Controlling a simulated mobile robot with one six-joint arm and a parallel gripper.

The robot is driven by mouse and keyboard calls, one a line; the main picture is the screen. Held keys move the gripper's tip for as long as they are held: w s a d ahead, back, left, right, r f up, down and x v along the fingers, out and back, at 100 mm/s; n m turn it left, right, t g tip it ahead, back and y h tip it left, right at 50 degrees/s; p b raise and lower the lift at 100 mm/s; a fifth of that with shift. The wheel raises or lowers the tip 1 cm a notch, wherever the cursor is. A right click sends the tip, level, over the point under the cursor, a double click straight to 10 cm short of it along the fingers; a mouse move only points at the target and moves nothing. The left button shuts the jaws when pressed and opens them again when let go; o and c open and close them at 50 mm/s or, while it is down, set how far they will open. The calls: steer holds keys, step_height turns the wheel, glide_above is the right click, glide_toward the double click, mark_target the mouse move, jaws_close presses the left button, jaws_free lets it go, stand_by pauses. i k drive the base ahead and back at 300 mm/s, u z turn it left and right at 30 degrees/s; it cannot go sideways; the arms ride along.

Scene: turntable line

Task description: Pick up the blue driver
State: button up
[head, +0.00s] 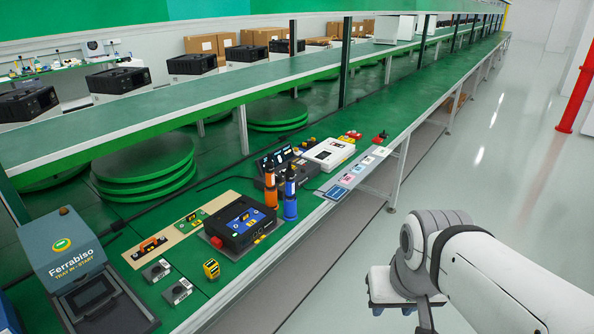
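The blue driver (290,199) stands upright near the front edge of the green bench, just right of a black device with a blue screen. An orange-and-black driver (270,187) stands upright close behind and left of it. My gripper (400,295) is at the lower right, over the floor and well away from the bench and the blue driver. My arm's wrist partly covers it, and I cannot make out its fingers clearly.
The black device (238,224) sits left of the drivers. A white device (328,154) and a row of cards (357,169) lie to the right. A Ferrabiso box (75,262) stands at the left end. A raised shelf (215,82) runs behind. The floor between arm and bench is clear.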

mark_target(290, 195)
steer(key=i, duration=0.9)
